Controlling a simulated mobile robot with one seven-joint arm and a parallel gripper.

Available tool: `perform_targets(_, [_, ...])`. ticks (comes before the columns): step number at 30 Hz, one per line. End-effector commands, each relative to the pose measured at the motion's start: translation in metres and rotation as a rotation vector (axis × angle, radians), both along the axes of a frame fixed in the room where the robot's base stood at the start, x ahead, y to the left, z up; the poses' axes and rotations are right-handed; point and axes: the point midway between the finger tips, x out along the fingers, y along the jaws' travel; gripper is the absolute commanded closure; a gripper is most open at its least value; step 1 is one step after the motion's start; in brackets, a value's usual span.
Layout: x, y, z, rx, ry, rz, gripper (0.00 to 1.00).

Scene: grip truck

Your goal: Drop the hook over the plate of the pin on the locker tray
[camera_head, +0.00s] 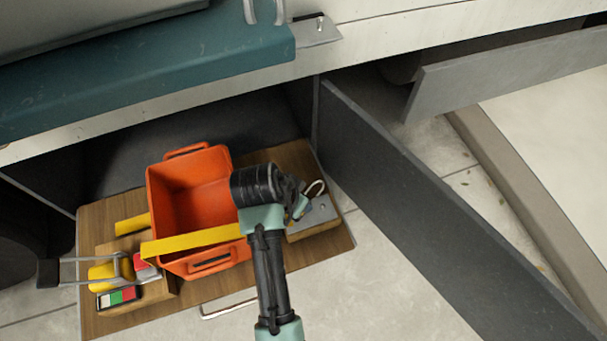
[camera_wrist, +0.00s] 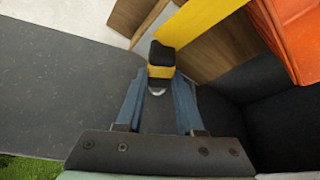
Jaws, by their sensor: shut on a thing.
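My gripper (camera_head: 298,203) is at the right end of the wooden locker tray (camera_head: 222,287), partly hidden behind my arm. In the wrist view its blue-grey fingers (camera_wrist: 158,92) are shut on a black and yellow piece (camera_wrist: 160,68) with a small metal end. I take this piece to be the hook's body, but its full shape is hidden. A pale bent loop (camera_head: 316,188) shows beside the gripper in the head view. A grey metal plate (camera_head: 322,213) lies on the tray just right of the gripper. The pin is not clear, and I cannot tell whether the hook touches it.
An orange crate (camera_head: 165,205) stands mid-tray, left of my arm. A wooden block (camera_head: 150,294) with yellow and red items is at the left. The open grey locker door (camera_head: 400,185) closes off the right side.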

Motion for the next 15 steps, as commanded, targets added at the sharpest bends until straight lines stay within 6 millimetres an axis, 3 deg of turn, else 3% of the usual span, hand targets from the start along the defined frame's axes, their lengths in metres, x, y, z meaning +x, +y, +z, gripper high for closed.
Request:
perform_targets(1, [0.007, 0.002, 0.010, -0.002, 0.002, -0.082, 1.00])
perform_targets(6, [0.020, 0.002, 0.007, -0.001, 0.000, -0.355, 1.00])
perform_targets(15, [0.026, 0.003, 0.001, 0.002, -0.001, -0.581, 1.00])
